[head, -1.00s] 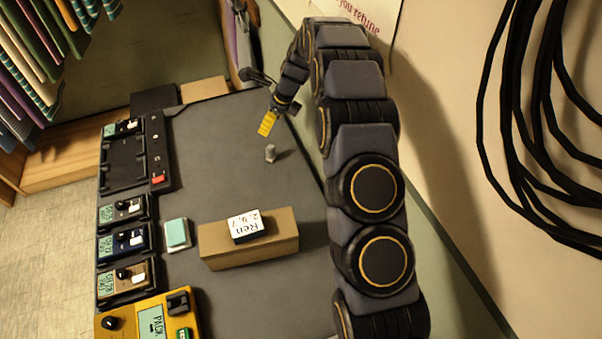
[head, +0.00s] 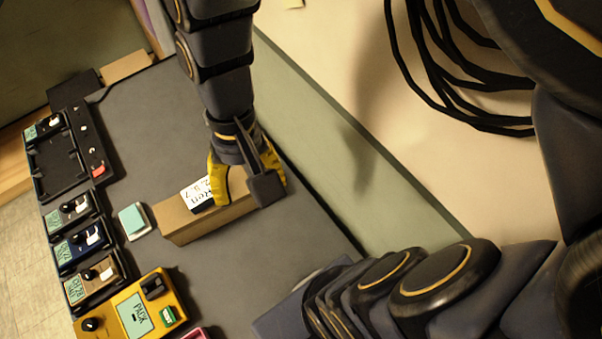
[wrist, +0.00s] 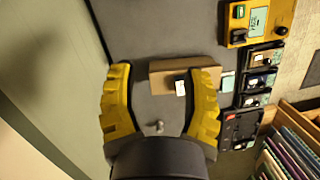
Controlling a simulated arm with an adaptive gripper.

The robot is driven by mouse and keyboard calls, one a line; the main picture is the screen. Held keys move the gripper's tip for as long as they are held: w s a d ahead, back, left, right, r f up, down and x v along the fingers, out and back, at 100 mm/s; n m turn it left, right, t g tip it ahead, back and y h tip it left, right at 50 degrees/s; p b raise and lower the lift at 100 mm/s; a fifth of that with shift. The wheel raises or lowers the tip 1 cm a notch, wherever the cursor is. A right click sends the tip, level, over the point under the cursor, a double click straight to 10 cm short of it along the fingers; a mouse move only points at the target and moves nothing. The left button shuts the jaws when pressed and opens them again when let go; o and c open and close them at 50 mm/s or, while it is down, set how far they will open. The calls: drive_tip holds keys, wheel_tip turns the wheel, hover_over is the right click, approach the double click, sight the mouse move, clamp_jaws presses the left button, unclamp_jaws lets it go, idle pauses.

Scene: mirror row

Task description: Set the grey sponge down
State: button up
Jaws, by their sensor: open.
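My gripper (head: 250,194) is open, its yellow fingers spread above the brown block in the head view. In the wrist view my gripper (wrist: 163,70) has nothing between its fingertips. A small grey piece (wrist: 155,127) stands on the dark table, low between the fingers in the wrist view; it may be the grey sponge, but it is too small to be sure. It is apart from the fingers. In the head view now I cannot see it; my arm covers part of the table.
The brown block (head: 180,228) carries a black box with a white written label (head: 196,193). A teal pad (head: 134,219) lies beside it. Several small devices (head: 85,238) line the left edge, with a yellow one (head: 130,312) in front. Bare table (head: 130,110) lies behind the block.

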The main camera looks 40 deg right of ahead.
drive_tip(key=s+d+r+n+h, duration=0.1)
drive_tip(key=s+d+n, duration=0.1)
drive_tip(key=s, duration=0.4)
drive_tip(key=shift+r+n+t, duration=0.15)
drive_tip(key=shift+n+t, duration=0.15)
drive_tip(key=shift+n, duration=0.4)
